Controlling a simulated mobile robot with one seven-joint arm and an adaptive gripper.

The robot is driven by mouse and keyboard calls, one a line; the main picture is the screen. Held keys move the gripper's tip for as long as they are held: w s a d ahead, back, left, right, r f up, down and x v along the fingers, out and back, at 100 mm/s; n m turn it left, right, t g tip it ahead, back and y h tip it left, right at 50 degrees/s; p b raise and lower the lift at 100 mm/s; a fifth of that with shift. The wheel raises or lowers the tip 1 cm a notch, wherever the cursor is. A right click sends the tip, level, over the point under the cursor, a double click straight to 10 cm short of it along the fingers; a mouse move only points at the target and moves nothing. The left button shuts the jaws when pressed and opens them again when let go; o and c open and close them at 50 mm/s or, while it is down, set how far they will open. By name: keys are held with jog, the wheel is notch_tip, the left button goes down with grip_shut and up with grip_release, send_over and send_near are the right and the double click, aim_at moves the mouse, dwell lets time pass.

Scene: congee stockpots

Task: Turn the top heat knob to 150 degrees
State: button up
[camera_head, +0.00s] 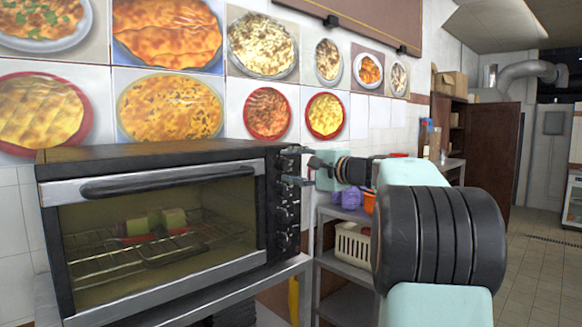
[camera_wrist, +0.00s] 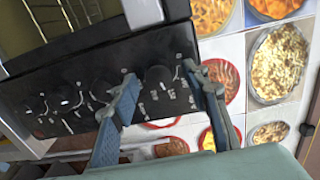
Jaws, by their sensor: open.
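The black toaster oven (camera_head: 160,152) stands at the left in the head view, with a column of black knobs on its right-hand panel (camera_wrist: 90,75). The top heat knob (camera_wrist: 158,80) is at the panel's end nearest the food pictures in the wrist view. My gripper (camera_wrist: 160,73) is open, with one finger on each side of this knob. Whether the fingers touch it I cannot tell. In the head view my gripper (camera_head: 292,166) is at the top of the panel and partly hides the knob. The small print of the dial marks is unreadable.
Lower knobs (camera_head: 282,215) line the panel below my gripper. The oven door is closed, with food on a rack inside. A metal shelf (camera_head: 345,266) with a cream basket (camera_head: 352,243) stands to the right. Tiled wall with food pictures (camera_head: 170,105) is behind. Open floor lies at the far right.

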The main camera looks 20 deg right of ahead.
jog(key=v, duration=1.2)
jog(key=shift+d, duration=0.1)
